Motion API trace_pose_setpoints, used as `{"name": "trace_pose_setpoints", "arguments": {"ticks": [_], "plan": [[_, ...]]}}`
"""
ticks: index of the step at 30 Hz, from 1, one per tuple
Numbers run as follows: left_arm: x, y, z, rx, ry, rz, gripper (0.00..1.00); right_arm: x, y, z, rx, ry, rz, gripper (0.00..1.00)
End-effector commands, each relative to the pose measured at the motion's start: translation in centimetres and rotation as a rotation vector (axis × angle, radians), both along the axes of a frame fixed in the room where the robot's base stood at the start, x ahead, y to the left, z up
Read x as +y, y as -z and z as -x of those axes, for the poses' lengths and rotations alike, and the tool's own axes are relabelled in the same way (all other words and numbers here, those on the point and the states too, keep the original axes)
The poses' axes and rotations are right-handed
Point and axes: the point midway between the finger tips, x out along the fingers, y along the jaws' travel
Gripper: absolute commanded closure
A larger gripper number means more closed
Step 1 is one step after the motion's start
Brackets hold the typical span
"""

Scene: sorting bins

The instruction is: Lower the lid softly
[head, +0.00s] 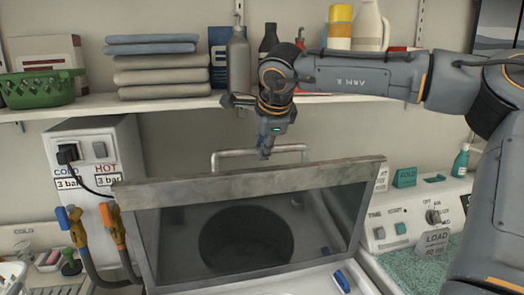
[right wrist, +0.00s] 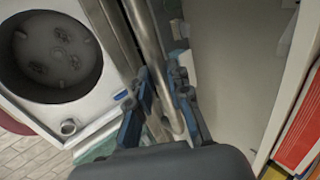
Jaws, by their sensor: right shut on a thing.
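The lid (head: 250,182) is a clear panel with a grey metal frame. It stands raised and tilted above the white washer (head: 375,275), and the dark round drum shows through its window. A bar handle (head: 230,156) runs along the lid's upper edge. My right gripper (head: 265,150) points down and is shut on this handle. In the right wrist view the fingers (right wrist: 168,104) sit on both sides of the handle bar (right wrist: 148,40), and the open drum (right wrist: 50,50) shows at the left. My left gripper is not in view.
A shelf (head: 180,104) with folded towels (head: 155,70), a green basket (head: 40,88) and bottles runs behind my right gripper. A control panel (head: 415,215) stands right of the lid. Hoses (head: 80,240) with blue and orange fittings hang at the left.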

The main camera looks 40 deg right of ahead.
Motion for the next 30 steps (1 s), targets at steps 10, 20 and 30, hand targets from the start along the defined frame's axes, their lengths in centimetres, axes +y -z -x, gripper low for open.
{"name": "trace_pose_setpoints", "arguments": {"ticks": [10,20,30], "plan": [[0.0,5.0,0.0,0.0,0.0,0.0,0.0,1.9,1.6,3.4,-0.041,-0.002,0.024,1.0],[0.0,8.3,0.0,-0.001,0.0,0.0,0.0,3.5,2.1,6.4,-0.079,-0.001,0.044,1.0],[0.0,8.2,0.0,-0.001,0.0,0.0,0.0,3.7,1.7,6.7,-0.084,0.001,0.048,1.0]]}}
